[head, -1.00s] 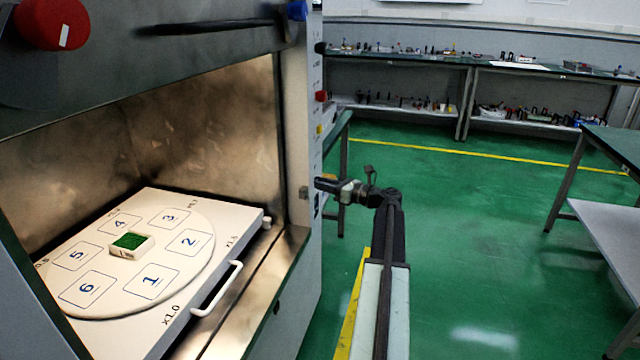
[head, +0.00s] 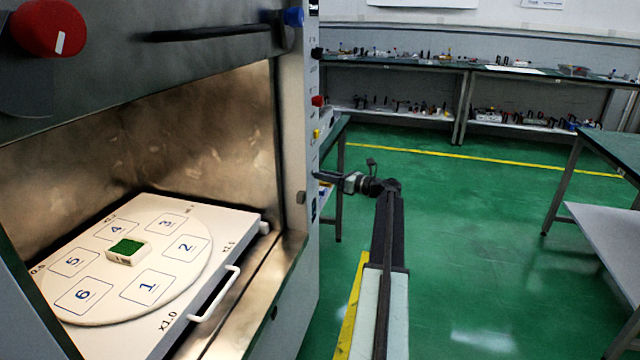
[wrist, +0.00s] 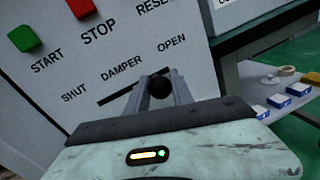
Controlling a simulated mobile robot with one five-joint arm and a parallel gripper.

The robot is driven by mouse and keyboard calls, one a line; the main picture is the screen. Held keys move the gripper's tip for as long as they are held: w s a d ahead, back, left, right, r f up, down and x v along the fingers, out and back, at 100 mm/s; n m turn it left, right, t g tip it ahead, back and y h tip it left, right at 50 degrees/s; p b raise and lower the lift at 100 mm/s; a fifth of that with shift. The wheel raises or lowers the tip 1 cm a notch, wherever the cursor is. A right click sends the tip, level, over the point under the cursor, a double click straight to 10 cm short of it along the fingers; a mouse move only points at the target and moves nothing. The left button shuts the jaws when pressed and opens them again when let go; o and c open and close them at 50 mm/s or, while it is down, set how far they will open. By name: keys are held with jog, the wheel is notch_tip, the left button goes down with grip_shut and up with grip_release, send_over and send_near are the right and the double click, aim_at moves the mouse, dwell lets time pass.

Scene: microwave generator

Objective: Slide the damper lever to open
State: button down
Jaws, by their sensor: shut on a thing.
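The damper lever shows in the wrist view as a black ball knob (wrist: 159,87) at a dark slanted slot in the white panel (wrist: 75,125). The slot runs between the printed words SHUT and OPEN, under DAMPER. In the head view my gripper (head: 324,177) reaches the cabinet's right side face, and the lever cannot be made out there.
Green START (wrist: 24,39) and red STOP (wrist: 81,8) buttons sit above the slot. The open chamber with a white tray (head: 110,335) is left of my arm. A table (head: 610,150) stands at the right; green floor (head: 480,240) between is clear.

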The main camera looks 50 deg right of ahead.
jog(key=shift+w+d, duration=0.25)
jog(key=shift+d, duration=0.35)
jog(key=shift+r, duration=0.1)
jog(key=c, duration=1.1)
grip_release()
jog(key=shift+d, duration=0.1)
jog(key=v, duration=0.7)
jog(key=shift+s, duration=0.4)
